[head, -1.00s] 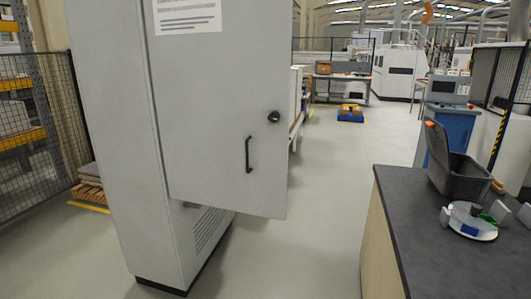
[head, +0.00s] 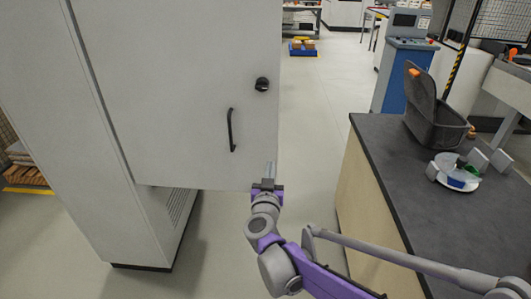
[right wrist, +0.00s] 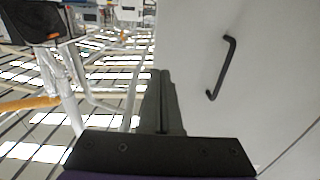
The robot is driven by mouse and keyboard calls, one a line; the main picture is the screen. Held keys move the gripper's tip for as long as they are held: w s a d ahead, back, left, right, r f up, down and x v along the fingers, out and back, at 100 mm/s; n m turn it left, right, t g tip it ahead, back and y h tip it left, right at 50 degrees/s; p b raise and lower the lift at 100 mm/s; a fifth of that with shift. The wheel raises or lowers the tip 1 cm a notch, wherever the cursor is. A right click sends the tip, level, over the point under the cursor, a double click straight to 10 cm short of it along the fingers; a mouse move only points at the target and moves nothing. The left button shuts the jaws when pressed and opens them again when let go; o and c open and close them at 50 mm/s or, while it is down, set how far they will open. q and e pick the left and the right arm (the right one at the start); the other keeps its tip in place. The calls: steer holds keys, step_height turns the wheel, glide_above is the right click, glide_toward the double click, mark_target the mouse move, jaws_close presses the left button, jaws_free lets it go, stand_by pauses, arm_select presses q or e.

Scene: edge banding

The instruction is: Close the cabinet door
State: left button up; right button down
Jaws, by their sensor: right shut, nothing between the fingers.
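The grey cabinet door (head: 175,90) stands open, its free edge reaching right past the grey cabinet body (head: 75,150). It carries a black bar handle (head: 231,130) and a round black knob (head: 262,84). My right gripper (head: 271,168) is shut and empty near the door's lower right corner; I cannot tell if it touches the door. In the right wrist view, its closed fingers (right wrist: 161,102) point along the door edge, with the door face (right wrist: 255,85) and handle (right wrist: 222,68) to their right. My left gripper is not in view.
A dark-topped counter (head: 385,165) stands to the right, holding a grey open bin (head: 435,122) and a white plate (head: 457,180) with small items. Clear floor (head: 310,130) lies between the door and the counter. A blue machine (head: 402,75) stands behind.

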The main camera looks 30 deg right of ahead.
mark_target(274, 138)
steer(key=p+x, duration=0.1)
steer(key=x, duration=1.2)
steer(key=shift+p, duration=0.35)
steer(key=shift+d, duration=0.1)
